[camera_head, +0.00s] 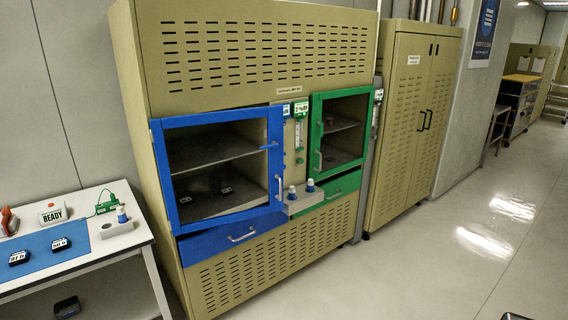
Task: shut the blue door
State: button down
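The blue door (275,165) is a blue frame around a large pane on the left half of the tan cabinet's front. Its handle is at the right side, and a small blue bar crosses the upper right of the frame. The door's top edge runs at a slightly different slant from the cabinet, so it looks a little ajar with its right side outward. The width of any gap is hard to tell. Shelves and small dark items show inside. My gripper is not in view.
A green door (316,135) is right of the blue one. A blue drawer (215,242) and a green drawer (340,189) sit below. A white table (115,241) with several small items stands at left. A tall tan cupboard (405,120) stands right.

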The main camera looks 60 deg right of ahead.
aim_at(275, 115)
jog(key=k, duration=1.35)
jog(key=z, duration=0.6)
jog(key=i, duration=1.9)
jog(key=u, duration=0.45)
